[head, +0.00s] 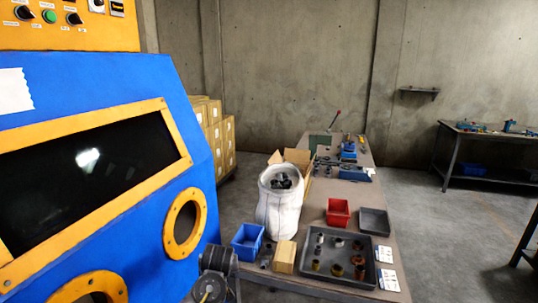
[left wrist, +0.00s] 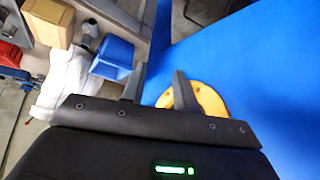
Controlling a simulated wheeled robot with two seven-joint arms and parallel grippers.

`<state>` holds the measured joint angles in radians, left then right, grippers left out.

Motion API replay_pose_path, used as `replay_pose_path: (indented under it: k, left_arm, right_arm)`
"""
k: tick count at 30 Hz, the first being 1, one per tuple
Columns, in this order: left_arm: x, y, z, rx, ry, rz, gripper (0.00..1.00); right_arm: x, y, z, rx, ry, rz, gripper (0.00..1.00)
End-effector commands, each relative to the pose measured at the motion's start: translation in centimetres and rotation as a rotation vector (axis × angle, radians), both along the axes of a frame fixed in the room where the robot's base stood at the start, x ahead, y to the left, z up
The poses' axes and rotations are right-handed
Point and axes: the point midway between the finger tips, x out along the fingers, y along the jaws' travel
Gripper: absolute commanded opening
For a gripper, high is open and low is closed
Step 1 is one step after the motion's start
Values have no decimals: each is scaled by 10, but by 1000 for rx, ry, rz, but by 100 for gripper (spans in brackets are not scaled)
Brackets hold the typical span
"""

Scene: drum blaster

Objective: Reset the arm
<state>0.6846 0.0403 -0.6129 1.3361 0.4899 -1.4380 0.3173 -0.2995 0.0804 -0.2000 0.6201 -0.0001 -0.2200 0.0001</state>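The blue drum blaster (head: 110,90) fills the left of the head view. It has a yellow-framed dark window (head: 90,165) and round yellow-rimmed ports, one (head: 185,223) at its right side. In the left wrist view my left gripper (left wrist: 160,70) shows two dark fingers standing apart with nothing between them. Beyond the fingers are the blaster's blue wall (left wrist: 250,75) and a yellow port rim (left wrist: 208,102); contact cannot be told. My right gripper is in neither view.
A long workbench (head: 312,205) carries a white sack (head: 280,215), a blue bin (head: 247,242), a red bin (head: 338,212), a wooden block (head: 285,257) and a grey tray (head: 372,272) of metal parts. Stacked boxes (head: 215,130) stand behind. Floor right of the bench (head: 440,240) is clear.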

Motion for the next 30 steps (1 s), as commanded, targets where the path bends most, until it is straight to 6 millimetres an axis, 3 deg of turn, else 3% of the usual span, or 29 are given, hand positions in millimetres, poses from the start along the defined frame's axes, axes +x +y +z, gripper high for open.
replay_pose_path:
  k: [1, 6, 9, 12, 15, 21, 30]
  left_arm:
    - [-32, -3, -31, -26, 46, -42, 30]
    - [-140, 2, -95, -86, 152, -167, 30]
    - [-207, 13, -116, -102, 198, -224, 30]
    - [-268, 29, -125, -102, 232, -268, 30]
    - [-314, 42, -126, -90, 255, -300, 30]
    - [-377, 62, -118, -60, 288, -344, 30]
    - [-443, 84, -99, -9, 327, -390, 30]
  right_arm:
    - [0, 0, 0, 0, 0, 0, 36]
    - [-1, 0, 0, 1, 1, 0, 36]
    - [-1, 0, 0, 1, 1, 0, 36]
    - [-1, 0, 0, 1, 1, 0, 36]
    - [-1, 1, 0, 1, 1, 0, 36]
    - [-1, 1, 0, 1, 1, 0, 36]
    - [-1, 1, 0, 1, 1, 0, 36]
